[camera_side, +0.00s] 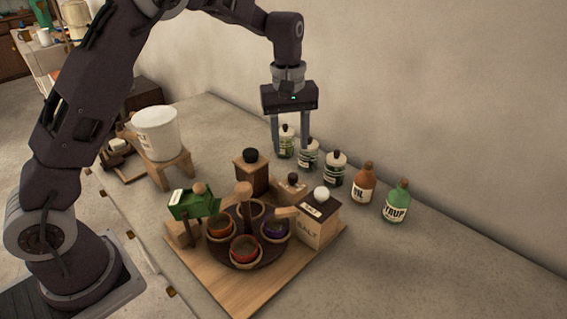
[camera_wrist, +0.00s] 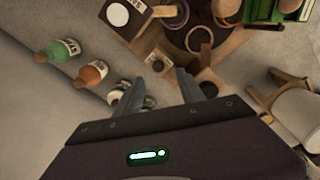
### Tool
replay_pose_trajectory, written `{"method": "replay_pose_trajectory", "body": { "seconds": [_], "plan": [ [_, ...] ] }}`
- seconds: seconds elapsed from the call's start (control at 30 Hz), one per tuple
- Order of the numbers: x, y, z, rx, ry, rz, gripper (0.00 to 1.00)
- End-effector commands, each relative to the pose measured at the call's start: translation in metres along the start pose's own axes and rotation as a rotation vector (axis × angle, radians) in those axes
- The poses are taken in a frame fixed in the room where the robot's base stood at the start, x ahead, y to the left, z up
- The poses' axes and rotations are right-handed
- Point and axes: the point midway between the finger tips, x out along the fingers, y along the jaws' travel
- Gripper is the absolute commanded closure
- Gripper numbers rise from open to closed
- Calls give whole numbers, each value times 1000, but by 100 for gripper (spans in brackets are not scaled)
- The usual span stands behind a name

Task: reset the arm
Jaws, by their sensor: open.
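My gripper (camera_side: 291,147) hangs from my arm above the back part of the counter, pointing down. Its two fingers are apart with nothing held between them. In the side view the fingers overlap the row of small white jars (camera_side: 308,153) near the wall. I cannot tell from this view how high above the jars the fingertips are. In the wrist view my gripper (camera_wrist: 165,95) shows two spread fingers, with a small wooden box with a dark knob (camera_wrist: 158,64) beyond them.
A wooden board (camera_side: 240,292) carries a round dark tray of bowls, a salt box (camera_side: 316,229) and a green-topped stand (camera_side: 193,204). A brown bottle (camera_side: 363,184) and a green bottle (camera_side: 397,203) stand right of the jars. A white bucket (camera_side: 158,133) sits on a wooden stand at left.

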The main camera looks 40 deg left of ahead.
Motion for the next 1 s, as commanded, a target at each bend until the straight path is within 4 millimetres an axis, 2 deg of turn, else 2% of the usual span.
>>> {"method": "replay_pose_trajectory", "body": {
  "seconds": [0.03, 0.13, 0.2, 0.3, 0.4, 0.5, 0.6, 0.7, 1.0],
  "plan": [
    [-28, -11, 10, 42, 4, 42, 54],
    [-87, -50, 45, 197, 28, 131, 54],
    [-118, -83, 74, 326, 69, 184, 54],
    [-143, -134, 117, 521, 157, 234, 54],
    [-146, -181, 154, 701, 264, 246, 54],
    [-136, -215, 179, 835, 358, 231, 54],
    [-126, -234, 190, 913, 419, 210, 54],
    [-121, -241, 194, 941, 441, 200, 54],
    [-121, -241, 194, 942, 440, 200, 54]
  ]
}}
